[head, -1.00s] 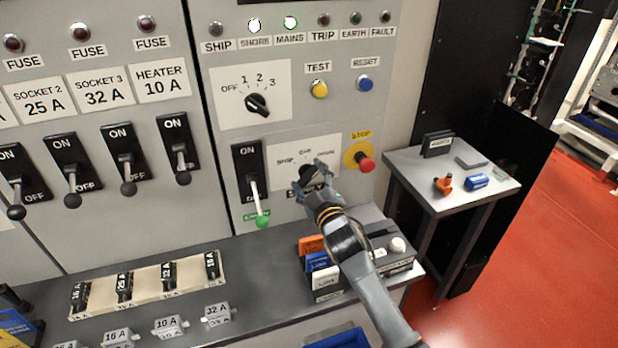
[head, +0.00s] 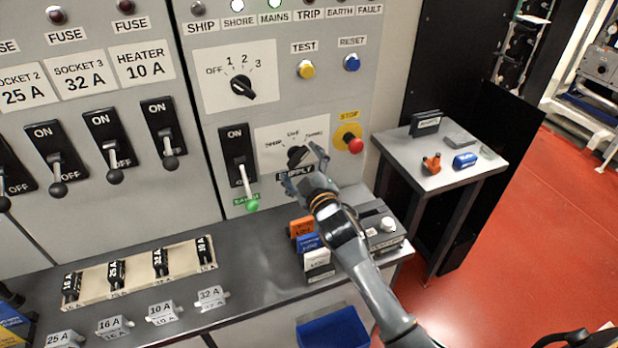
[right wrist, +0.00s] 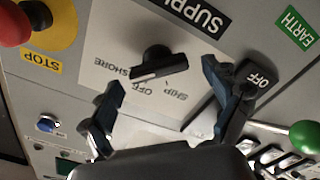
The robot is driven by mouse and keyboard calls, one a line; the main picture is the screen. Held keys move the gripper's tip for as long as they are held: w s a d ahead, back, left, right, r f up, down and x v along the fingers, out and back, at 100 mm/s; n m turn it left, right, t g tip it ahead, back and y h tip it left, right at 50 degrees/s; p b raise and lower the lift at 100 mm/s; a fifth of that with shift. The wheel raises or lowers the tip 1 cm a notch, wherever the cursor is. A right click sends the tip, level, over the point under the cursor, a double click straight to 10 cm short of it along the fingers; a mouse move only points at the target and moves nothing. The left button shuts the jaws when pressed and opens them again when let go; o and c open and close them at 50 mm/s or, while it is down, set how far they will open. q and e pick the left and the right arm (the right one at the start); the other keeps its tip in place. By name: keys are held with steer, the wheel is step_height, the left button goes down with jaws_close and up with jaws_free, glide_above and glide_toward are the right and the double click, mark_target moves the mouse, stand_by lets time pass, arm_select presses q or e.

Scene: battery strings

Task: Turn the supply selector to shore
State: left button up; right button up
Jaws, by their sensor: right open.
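The supply selector (head: 297,156) is a black knob on a white plate marked SHIP, OFF and SHORE, above a SUPPLY label. In the right wrist view the knob (right wrist: 158,62) shows upside down. Its bar lies toward the SHORE lettering, with a pale line along it. My right gripper (head: 305,172) is open just in front of the plate, below the knob in the head view. In the right wrist view its two fingers (right wrist: 163,100) are spread, the knob beyond them and apart from them. My left gripper is not clearly in view.
A green-tipped lever (head: 247,185) stands left of the selector, and a red stop button (head: 354,144) right of it. A side table (head: 430,180) stands right. SHORE and MAINS lamps are lit.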

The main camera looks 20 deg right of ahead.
steer(key=s, duration=1)
steer(key=shift+s+d, duration=0.2)
steer(key=shift+s, duration=0.15)
steer(key=shift+f, duration=0.1)
